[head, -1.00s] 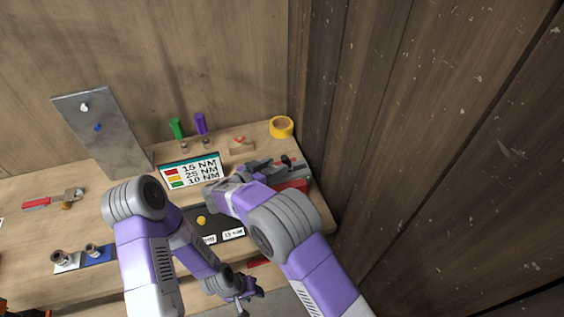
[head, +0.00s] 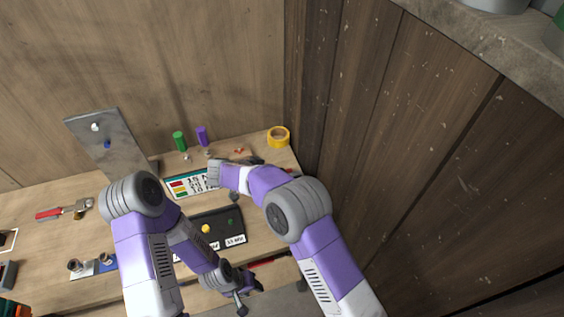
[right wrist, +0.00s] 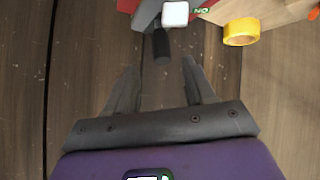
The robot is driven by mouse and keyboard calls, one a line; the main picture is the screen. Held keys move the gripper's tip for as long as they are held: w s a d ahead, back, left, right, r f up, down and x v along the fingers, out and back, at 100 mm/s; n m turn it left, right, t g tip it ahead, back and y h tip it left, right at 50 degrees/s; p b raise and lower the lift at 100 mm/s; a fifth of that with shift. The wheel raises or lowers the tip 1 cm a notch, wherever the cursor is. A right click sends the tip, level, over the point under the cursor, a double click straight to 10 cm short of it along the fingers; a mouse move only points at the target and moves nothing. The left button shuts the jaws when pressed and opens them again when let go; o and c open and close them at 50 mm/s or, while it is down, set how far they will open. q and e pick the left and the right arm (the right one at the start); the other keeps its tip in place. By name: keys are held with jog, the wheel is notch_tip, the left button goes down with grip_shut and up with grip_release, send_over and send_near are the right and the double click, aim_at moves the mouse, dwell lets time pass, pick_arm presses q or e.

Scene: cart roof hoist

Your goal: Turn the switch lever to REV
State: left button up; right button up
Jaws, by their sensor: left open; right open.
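In the right wrist view a short black lever (right wrist: 161,46) sticks out from a red and grey housing (right wrist: 146,14), which is cut by the top edge. I take it for the switch lever; no REV mark is readable. My right gripper (right wrist: 160,68) is open and empty, its fingertips pointing toward the lever, which lies just past and between them. In the head view my right arm hides the housing and lever. My left gripper (head: 246,297) is open and empty, low in front of the bench.
A white block (right wrist: 175,14) and a yellow tape roll (right wrist: 241,31) are near the lever; the roll also shows in the head view (head: 279,137). A torque sign (head: 180,184) and dark tray (head: 222,222) lie on the bench. A plank wall (head: 400,130) closes off the right side.

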jog(key=shift+g+y, duration=0.4)
jog(key=x, duration=0.4)
jog(key=p+x, duration=0.1)
jog(key=x, duration=0.2)
jog(key=shift+w+d+r, duration=0.1)
jog(key=shift+w, duration=0.2)
jog(key=shift+c, duration=0.3)
grip_shut()
